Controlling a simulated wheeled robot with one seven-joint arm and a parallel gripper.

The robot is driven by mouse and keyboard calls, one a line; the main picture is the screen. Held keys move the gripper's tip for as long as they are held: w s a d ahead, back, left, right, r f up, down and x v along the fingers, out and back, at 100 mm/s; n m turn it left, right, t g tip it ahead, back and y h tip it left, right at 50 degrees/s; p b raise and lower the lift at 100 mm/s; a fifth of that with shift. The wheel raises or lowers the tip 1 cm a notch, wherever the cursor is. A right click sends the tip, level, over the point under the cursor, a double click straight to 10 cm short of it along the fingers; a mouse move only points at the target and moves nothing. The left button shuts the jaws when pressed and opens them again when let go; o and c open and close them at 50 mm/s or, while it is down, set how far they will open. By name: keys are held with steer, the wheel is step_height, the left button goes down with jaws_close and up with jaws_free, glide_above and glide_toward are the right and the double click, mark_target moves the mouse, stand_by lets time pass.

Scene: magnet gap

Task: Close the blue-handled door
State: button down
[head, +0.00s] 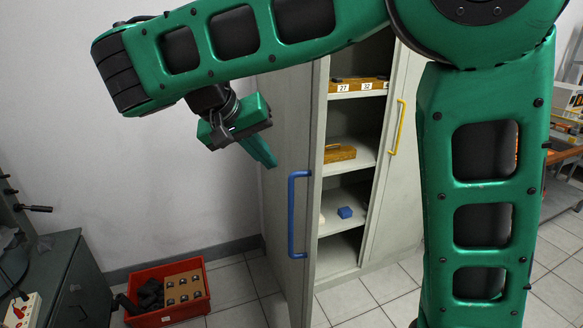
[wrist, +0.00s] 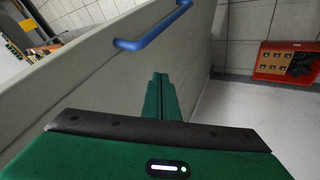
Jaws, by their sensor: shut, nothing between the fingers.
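The blue-handled door (head: 284,120) is a tall grey cabinet door standing open, swung out from the shelves on its right. Its blue handle (head: 292,215) is upright near the door's free edge. My gripper (head: 268,160) is shut and empty, to the left of the door, on the side with the handle and higher than it. In the wrist view the fingers (wrist: 158,98) lie in front of the grey door panel (wrist: 100,85), and the blue handle (wrist: 155,28) is beyond them. I cannot tell whether the fingers touch the door.
The cabinet's shelves (head: 345,180) hold wooden blocks and a small blue block (head: 345,212). A yellow handle (head: 397,127) is on the panel to their right. A red crate (head: 205,307) stands on the floor at left, near a dark green cabinet (head: 75,285). Tiled floor (head: 235,283) is clear between crate and door.

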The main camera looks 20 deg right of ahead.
mark_target(303, 179)
steer(key=d+f, duration=0.3)
steer(key=d, duration=0.3)
steer(key=shift+d+f, duration=0.25)
steer(key=shift+f, duration=0.1)
